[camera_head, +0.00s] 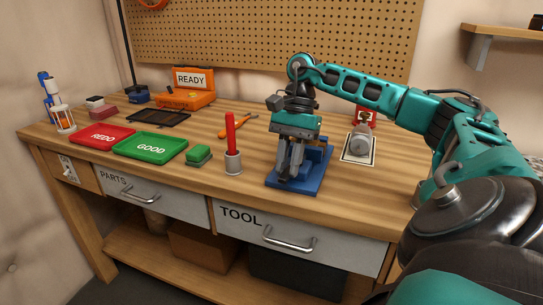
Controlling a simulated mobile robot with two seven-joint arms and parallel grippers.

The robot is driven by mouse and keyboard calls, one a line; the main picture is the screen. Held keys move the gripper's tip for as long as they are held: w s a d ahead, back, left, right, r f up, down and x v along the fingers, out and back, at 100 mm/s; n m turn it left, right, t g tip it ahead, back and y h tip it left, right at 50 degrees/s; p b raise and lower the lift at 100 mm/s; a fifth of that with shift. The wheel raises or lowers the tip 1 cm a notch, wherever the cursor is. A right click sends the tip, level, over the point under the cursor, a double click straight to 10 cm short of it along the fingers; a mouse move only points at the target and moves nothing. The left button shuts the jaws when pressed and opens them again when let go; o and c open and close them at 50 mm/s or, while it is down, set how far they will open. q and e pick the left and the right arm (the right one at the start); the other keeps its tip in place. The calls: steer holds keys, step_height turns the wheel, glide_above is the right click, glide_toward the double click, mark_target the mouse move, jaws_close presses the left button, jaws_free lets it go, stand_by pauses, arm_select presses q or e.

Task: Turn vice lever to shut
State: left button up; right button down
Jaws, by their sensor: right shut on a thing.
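The vice is a blue block-like device (312,172) on the right half of the wooden bench. My right gripper (287,175) points down over it, its fingers at the front left of the vice. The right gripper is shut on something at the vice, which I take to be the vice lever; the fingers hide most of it. The lever's angle and the vice jaws cannot be made out. My left gripper is not in view.
A red stick in a grey cup (233,163) and a green block (198,155) stand left of the vice. A metal part on a white plate (359,147) lies right of it. Red (102,135) and green (150,147) trays and an orange READY box (187,97) are further left.

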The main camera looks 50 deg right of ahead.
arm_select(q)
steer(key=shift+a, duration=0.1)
arm_select(e)
steer(key=shift+s+d+n, duration=0.1)
steer(key=shift+s+n, duration=0.15)
steer(key=shift+n, duration=0.25)
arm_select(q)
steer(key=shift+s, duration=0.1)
arm_select(e)
steer(key=shift+g, duration=0.3)
steer(key=c, duration=1)
jaws_free()
steer(key=shift+s, duration=0.1)
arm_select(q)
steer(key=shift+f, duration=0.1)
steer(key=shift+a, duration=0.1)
arm_select(e)
steer(key=shift+r, duration=0.1)
steer(key=p+v, duration=0.1)
steer(key=v, duration=0.4)
steer(key=shift+r+p, duration=0.4)
arm_select(q)
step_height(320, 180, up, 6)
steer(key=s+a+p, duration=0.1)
steer(key=p, duration=0.5)
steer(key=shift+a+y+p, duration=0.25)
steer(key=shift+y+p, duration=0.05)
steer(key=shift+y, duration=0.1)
arm_select(e)
steer(key=v, duration=0.7)
